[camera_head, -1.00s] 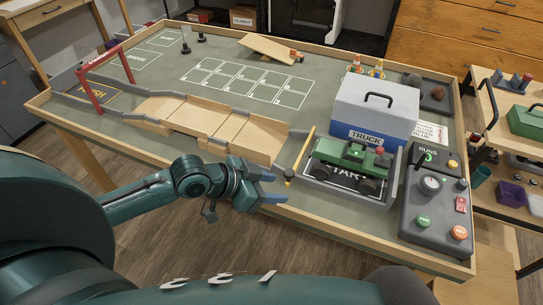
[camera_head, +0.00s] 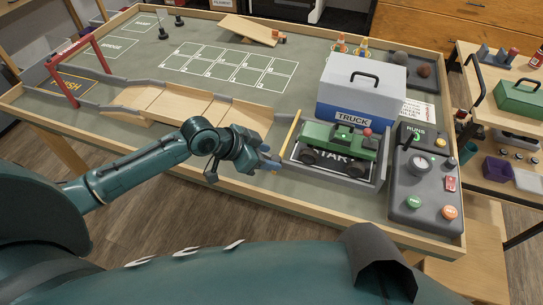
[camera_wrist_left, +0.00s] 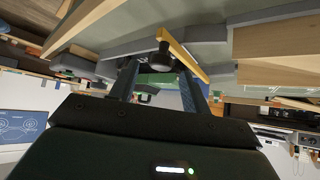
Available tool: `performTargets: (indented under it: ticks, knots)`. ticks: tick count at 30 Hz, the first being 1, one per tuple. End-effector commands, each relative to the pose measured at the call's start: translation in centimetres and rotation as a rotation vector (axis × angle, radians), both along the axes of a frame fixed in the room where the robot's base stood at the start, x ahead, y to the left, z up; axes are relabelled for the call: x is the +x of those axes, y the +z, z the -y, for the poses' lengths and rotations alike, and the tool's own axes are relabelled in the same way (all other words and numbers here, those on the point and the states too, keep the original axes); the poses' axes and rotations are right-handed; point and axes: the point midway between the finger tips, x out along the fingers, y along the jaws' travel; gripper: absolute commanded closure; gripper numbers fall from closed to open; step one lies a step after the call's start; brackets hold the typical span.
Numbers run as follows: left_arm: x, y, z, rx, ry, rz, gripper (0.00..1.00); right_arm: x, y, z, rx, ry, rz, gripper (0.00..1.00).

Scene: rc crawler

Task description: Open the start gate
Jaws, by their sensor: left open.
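The start gate (camera_head: 290,137) is a thin yellow bar standing at a slant at the left end of the start bay, beside the truck. In the left wrist view the yellow bar (camera_wrist_left: 184,52) runs diagonally, with a dark round knob (camera_wrist_left: 164,55) at its near end. My left gripper (camera_head: 270,160) is at the bar's lower end. Its fingers (camera_wrist_left: 160,70) are open, and the knob appears between their tips in the left wrist view; contact cannot be told. The green truck (camera_head: 342,143) sits on the START pad behind the gate. My right gripper is not in view.
Wooden ramps (camera_head: 190,105) lie left of the gate, leading toward a red finish arch (camera_head: 78,68). A blue-and-white TRUCK box (camera_head: 362,90) stands behind the bay. A grey control panel (camera_head: 424,178) is at the right. The table's wooden rim (camera_head: 320,213) runs along the front.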

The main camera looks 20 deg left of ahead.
Motion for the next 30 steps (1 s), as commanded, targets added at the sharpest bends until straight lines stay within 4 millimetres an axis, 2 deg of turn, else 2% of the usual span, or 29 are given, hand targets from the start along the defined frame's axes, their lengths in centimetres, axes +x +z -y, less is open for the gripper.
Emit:
performTargets:
  ticks: [6, 15, 30]
  knots:
    - [1.0, -1.4, 1.0, 0.000, 0.000, 0.000, 0.52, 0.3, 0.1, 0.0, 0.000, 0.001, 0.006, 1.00]
    - [1.1, -1.5, 1.1, 0.000, 0.001, 0.001, 0.52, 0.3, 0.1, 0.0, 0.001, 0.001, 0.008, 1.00]
    - [1.0, -1.5, 1.0, 0.000, 0.001, 0.001, 0.93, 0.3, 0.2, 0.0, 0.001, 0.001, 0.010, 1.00]
